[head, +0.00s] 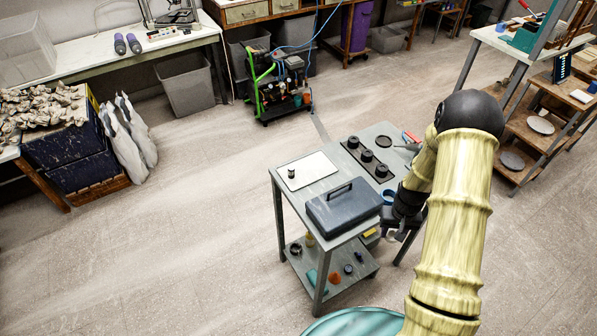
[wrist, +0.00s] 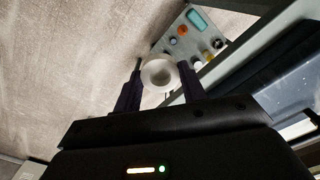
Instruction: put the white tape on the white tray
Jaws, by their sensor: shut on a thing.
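The white tape (wrist: 148,68) is a white ring held between the two dark fingers of my gripper (wrist: 160,80) in the wrist view. In the head view my gripper (head: 393,229) hangs at the right side of the grey cart, beside and below the top's edge; the tape is hard to make out there. The white tray (head: 312,172) lies flat on the cart's top at the far left, away from my gripper. A small dark cylinder (head: 291,173) stands on the tray near its left edge.
A dark toolbox (head: 343,207) with a handle stands on the cart's front part, between my gripper and the tray. A dark plate with several round pieces (head: 367,157) lies right of the tray. The lower shelf (head: 352,262) holds several small items.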

